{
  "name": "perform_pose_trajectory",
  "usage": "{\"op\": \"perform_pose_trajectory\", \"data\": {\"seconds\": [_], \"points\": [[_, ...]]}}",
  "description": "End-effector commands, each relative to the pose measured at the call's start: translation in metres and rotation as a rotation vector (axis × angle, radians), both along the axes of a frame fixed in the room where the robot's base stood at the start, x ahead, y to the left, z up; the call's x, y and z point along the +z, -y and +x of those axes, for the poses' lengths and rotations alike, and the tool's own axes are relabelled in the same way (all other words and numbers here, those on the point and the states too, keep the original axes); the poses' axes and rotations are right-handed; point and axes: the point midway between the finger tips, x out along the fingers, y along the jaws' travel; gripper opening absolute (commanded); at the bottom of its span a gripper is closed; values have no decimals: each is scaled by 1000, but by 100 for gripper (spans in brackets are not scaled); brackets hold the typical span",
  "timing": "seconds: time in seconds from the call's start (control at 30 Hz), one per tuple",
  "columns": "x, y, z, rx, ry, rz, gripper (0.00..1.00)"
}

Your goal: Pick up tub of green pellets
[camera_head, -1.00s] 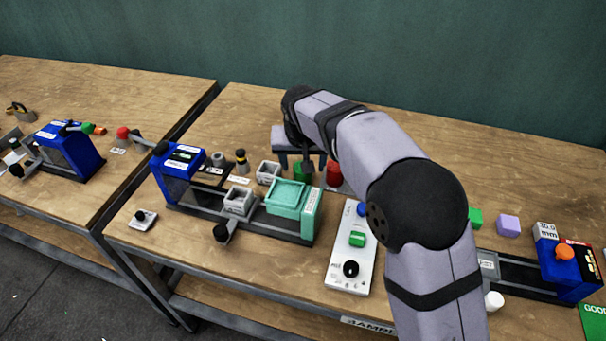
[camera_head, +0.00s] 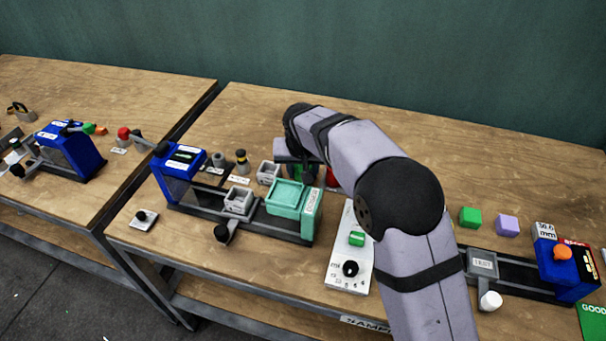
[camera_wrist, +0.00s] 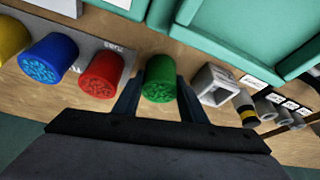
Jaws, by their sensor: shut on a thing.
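The tub of green pellets (camera_wrist: 158,78) is a green cup between the two fingers of my gripper (camera_wrist: 157,92) in the wrist view. The fingers are shut on its sides. In the head view the green tub (camera_head: 309,171) is mostly hidden behind the gripper (camera_head: 296,168) and the arm. I cannot tell whether it touches the table. A red tub (camera_wrist: 101,75), a blue tub (camera_wrist: 48,60) and a yellow tub (camera_wrist: 12,38) stand to its left in the wrist view.
A small grey square cup (camera_wrist: 215,85) stands close on the right in the wrist view. The press with its teal tray (camera_head: 287,197) is in front of the gripper in the head view. A white control panel (camera_head: 349,262) lies nearby. The table's back strip is clear.

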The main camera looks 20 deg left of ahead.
Motion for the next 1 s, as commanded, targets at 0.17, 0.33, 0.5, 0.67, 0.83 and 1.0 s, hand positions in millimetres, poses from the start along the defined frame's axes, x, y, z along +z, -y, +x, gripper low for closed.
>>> {"op": "perform_pose_trajectory", "data": {"seconds": [0.17,0.33,0.5,0.67,0.83,1.0], "points": [[1,0,0,0,1,0,15],[11,-1,1,-1,4,2,15],[36,-1,1,1,5,3,15],[64,-1,1,-1,4,2,15],[87,-1,1,-1,3,2,15],[99,0,1,0,1,0,15]]}}
